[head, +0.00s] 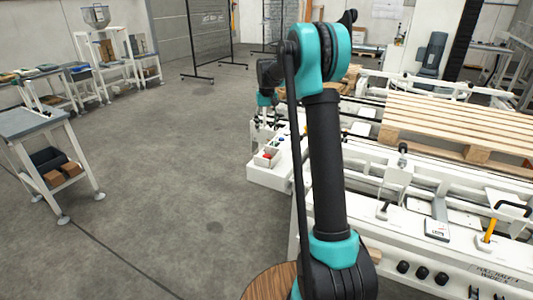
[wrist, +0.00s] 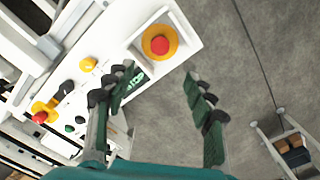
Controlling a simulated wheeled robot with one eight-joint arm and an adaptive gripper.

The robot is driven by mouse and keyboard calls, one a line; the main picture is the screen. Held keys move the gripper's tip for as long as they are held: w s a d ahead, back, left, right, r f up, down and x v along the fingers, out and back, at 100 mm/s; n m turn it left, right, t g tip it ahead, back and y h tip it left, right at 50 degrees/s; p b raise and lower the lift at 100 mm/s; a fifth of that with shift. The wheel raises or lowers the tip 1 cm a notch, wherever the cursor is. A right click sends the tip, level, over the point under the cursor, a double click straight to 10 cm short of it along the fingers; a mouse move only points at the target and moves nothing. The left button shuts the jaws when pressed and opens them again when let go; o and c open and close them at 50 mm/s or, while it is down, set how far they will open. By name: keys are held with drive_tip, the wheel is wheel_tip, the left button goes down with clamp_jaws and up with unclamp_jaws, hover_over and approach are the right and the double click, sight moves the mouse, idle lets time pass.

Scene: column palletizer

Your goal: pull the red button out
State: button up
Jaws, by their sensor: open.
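The red button (wrist: 159,46) is a round red cap on a yellow ring, set in a white raised box at the corner of a white panel (wrist: 187,22) in the wrist view. In the head view the red button (head: 267,156) shows small, on the white box at the near left end of the machine. My gripper (wrist: 161,82) is open and empty, its two dark green fingers apart. In the picture the button lies just beyond the gap between the fingertips, with no finger seen touching it. In the head view my arm partly hides the gripper area.
A smaller red knob on yellow (wrist: 40,117), a yellow button (wrist: 88,64) and dark buttons share the panel. A wooden pallet (head: 450,118) rests on the machine at right. A grey-topped table (head: 40,122) stands at left. The floor between is clear.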

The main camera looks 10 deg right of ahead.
sight(267, 156)
wheel_tip(267, 156, down, 14)
drive_tip(key=shift+r, duration=0.1)
drive_tip(key=shift+c, duration=0.2)
clamp_jaws()
idle(0.4)
